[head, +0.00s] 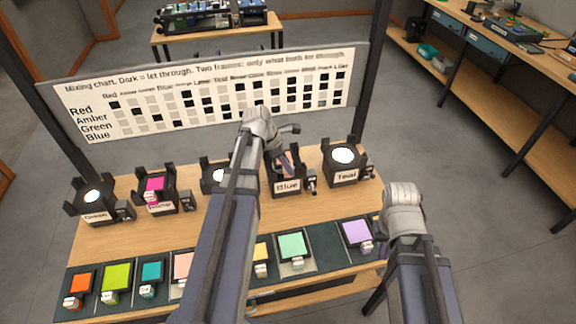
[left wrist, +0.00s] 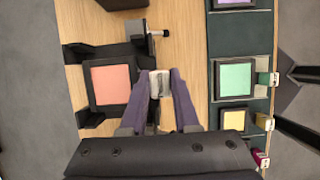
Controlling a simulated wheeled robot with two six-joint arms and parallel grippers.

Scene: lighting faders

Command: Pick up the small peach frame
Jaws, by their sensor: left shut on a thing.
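A peach square frame with a dark border (left wrist: 112,85) sits in the black holder (left wrist: 98,50) of the lamp labelled Blue (head: 287,187). Its white tab (left wrist: 159,86) points toward the tray. My left gripper (left wrist: 160,76) is shut on that tab, with a finger on each side. In the head view my left gripper (head: 284,163) is over the Blue lamp, and my own arm partly covers that area. Another peach frame (head: 183,264) lies in the front tray, partly behind my left arm. The fingers of my right gripper do not show.
The Teal lamp (head: 344,163) stands right of Blue; other lamps stand left. The dark tray (head: 325,250) holds several coloured frames, including mint (head: 292,245) and lilac (head: 356,232). A chart board (head: 215,92) stands behind. Bare wood lies between lamps and tray.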

